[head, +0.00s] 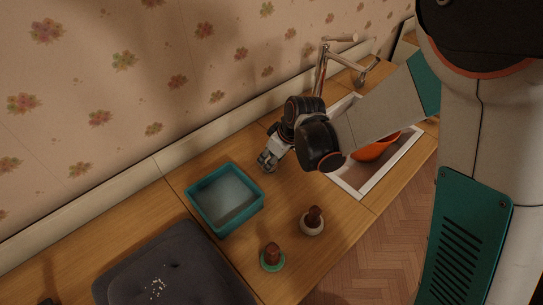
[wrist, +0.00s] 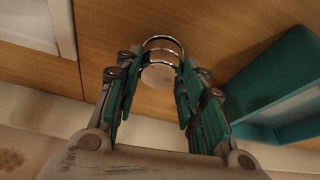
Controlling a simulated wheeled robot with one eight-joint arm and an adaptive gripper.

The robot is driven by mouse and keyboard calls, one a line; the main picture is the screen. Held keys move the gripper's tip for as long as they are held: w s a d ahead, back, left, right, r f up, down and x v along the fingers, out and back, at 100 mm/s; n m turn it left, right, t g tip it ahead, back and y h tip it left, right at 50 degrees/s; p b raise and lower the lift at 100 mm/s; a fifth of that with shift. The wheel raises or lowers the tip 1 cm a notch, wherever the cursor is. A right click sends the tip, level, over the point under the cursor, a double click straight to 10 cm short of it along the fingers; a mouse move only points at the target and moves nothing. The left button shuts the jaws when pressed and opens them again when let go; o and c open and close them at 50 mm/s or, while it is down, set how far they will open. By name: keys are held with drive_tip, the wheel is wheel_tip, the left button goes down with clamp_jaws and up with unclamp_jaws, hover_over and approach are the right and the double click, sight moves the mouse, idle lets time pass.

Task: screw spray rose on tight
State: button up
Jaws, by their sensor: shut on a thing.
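My gripper (head: 268,161) reaches down over the wooden counter, between the teal tub and the sink. In the wrist view its two fingers (wrist: 155,82) are closed on a small round chrome piece, which looks like the spray rose (wrist: 162,45). It has shiny rings and a pale flat round face.
The teal tub (head: 189,203) stands just left of my gripper. The white-rimmed sink (head: 392,172) on the right holds an orange bowl (head: 372,150). Two brown-topped pieces, on a white base (head: 312,228) and a green base (head: 272,264), stand in front. A dark cushion (head: 190,265) lies front left.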

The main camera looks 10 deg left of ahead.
drive_tip(key=shift+f, duration=0.15)
drive_tip(key=o, duration=1.1)
drive_tip(key=shift+r, duration=2.55)
